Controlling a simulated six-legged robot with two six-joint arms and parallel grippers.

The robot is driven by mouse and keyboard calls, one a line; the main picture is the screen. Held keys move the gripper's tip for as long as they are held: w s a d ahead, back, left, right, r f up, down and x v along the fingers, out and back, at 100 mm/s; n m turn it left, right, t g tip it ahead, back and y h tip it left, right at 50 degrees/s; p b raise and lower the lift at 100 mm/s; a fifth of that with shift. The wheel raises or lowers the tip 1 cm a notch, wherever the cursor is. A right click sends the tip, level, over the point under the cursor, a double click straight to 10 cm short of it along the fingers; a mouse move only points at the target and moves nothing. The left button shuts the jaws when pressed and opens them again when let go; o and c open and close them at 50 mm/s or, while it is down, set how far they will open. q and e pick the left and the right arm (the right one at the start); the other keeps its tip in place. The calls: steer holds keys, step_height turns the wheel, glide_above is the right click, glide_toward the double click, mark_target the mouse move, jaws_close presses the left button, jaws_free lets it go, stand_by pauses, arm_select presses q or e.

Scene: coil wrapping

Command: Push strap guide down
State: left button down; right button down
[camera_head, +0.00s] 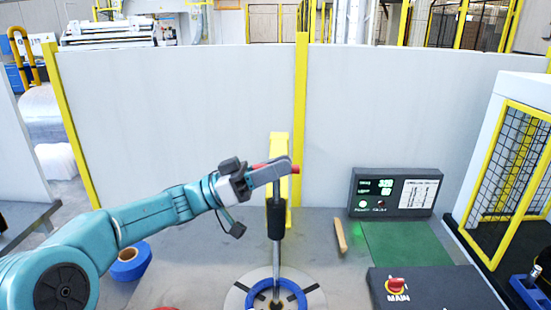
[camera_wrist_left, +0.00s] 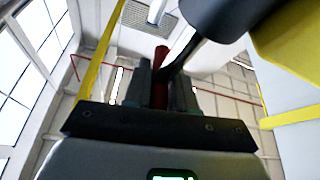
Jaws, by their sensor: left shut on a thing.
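The strap guide (camera_head: 275,215) stands upright as a grey rod with a black sleeve, topped by a grey bent arm with a red handle (camera_head: 262,166). Its lower end reaches down to a blue coil (camera_head: 289,291) lying flat on a round pale plate. My left gripper (camera_head: 252,175) is at the top of the guide, shut on the red handle. In the left wrist view the red handle (camera_wrist_left: 160,72) sits between the two dark fingers, with a dark curved part beside it. My right gripper is not in view.
A dark box with a red MAIN knob (camera_head: 397,286) is at the front right. A blue roll (camera_head: 130,262) lies at left. White partitions close the back.

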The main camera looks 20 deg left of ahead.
arm_select(q)
steer(key=shift+f, duration=0.35)
steer(key=c, duration=1.1)
jaws_free()
steer(key=shift+s+d+r, duration=0.1)
steer(key=shift+o, duration=0.2)
steer(key=shift+a+f, duration=0.3)
steer(key=shift+a, duration=0.2)
steer(key=b+v, duration=0.3)
steer(key=v, duration=1.2)
steer(key=shift+s, duration=0.2)
steer(key=shift+a+r, duration=0.1)
